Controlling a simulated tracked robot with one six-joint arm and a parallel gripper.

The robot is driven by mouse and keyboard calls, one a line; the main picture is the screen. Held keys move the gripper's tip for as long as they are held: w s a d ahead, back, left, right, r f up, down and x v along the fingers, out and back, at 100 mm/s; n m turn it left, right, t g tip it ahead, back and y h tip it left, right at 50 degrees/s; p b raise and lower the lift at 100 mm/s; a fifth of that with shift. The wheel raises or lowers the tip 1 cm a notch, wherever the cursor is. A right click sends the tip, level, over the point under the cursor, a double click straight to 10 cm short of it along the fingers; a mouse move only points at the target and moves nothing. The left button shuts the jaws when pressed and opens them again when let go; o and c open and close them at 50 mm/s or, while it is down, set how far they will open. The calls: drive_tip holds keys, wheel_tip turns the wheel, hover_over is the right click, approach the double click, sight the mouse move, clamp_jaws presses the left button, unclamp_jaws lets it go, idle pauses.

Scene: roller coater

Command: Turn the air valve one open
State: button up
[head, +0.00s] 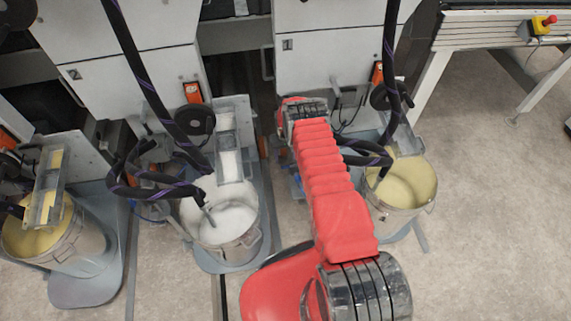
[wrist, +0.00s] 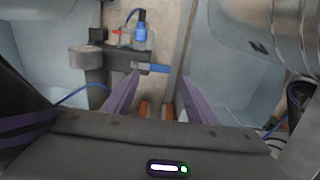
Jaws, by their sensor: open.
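What looks like the air valve's blue lever (wrist: 155,68) shows in the wrist view, pointing right from a grey fitting (wrist: 88,58). A blue connector (wrist: 140,34) and a small red part stand just above it in the picture. My gripper (wrist: 156,84) is open, its two purple fingers apart, with the lever ahead of and between the fingertips. I cannot tell whether either finger touches it. In the head view my red-covered arm reaches toward the machine front, and the valve cannot be made out there.
A bucket of white fluid (head: 245,243) stands left of my arm, and a bucket of yellowish fluid (head: 421,205) right of it. Dark hoses (head: 150,90) hang into the buckets. A large metal bucket wall (wrist: 262,30) is close on the right in the wrist view. Open floor (head: 490,220) lies right.

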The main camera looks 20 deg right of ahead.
sight(285, 167)
drive_tip(key=shift+f, duration=2.85)
drive_tip(key=shift+c, duration=0.7)
clamp_jaws()
